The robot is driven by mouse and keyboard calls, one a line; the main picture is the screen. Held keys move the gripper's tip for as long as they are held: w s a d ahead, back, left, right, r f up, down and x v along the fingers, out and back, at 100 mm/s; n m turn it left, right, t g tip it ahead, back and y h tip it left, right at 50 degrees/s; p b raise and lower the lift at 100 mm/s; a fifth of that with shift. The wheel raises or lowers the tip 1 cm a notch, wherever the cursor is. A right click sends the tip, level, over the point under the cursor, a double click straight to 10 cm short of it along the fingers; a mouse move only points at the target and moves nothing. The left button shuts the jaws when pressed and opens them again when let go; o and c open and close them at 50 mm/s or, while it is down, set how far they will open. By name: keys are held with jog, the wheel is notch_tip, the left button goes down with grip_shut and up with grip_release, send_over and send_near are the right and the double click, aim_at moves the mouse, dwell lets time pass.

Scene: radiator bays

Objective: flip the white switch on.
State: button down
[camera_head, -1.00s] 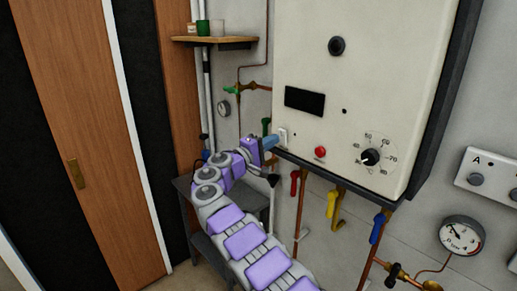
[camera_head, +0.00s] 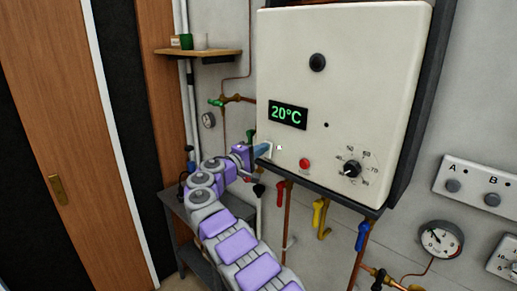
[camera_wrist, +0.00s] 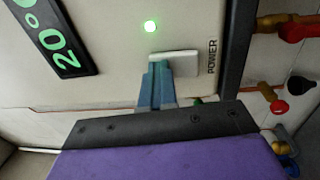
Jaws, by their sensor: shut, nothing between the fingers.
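The white switch (camera_wrist: 178,63) is on the lower left of the white boiler front, beside the word POWER in the wrist view. In the head view the switch (camera_head: 267,150) is partly hidden by my gripper. My gripper (camera_wrist: 160,66) is shut and empty, with its blue fingertips against or very close to the switch. In the head view my gripper (camera_head: 262,149) reaches the boiler's lower left corner. A green light (camera_wrist: 151,26) glows near the switch. The boiler display (camera_head: 288,115) is lit and reads 20°C.
A red button (camera_head: 305,163) and a dial (camera_head: 352,169) are right of the switch. Red, yellow and blue valve handles (camera_head: 319,213) hang below the boiler. A wooden shelf (camera_head: 198,53) with cups and a small grey table (camera_head: 178,207) are at left.

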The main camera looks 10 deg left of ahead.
jog(key=a+r+b+v, duration=0.1)
jog(key=r+b+v, duration=0.15)
jog(key=v, duration=1.15)
jog(key=s+d+m+g+h, duration=0.25)
jog(key=d+g, duration=0.35)
jog(key=d, duration=1.5)
jog(key=s+d+f+m+g+y+b, duration=0.1)
jog(key=s+d+f+m+g, duration=0.15)
jog(key=s+d, duration=0.45)
jog(key=s+d+f+m+g+y+b, duration=0.1)
jog(key=s+d+f+g, duration=0.2)
jog(key=s+d, duration=0.45)
jog(key=s+d+f+m+g+y+b, duration=0.1)
jog(key=s+d+f+g+y, duration=0.15)
jog(key=s+f, duration=0.4)
jog(key=s+d+f+m+g+y+b, duration=0.1)
jog(key=s+d+f+m+y, duration=0.2)
jog(key=s, duration=0.7)
jog(key=s+a+f+g+y+b, duration=0.1)
jog(key=s+a+f+y, duration=0.2)
jog(key=s, duration=0.6)
jog(key=s+a+f+y, duration=0.3)
jog(key=s+a+f, duration=0.4)
jog(key=s+f, duration=0.1)
jog(key=shift+s+g+y+b, duration=0.3)
jog(key=shift+s+g+b, duration=0.1)
jog(key=shift+s, duration=0.4)
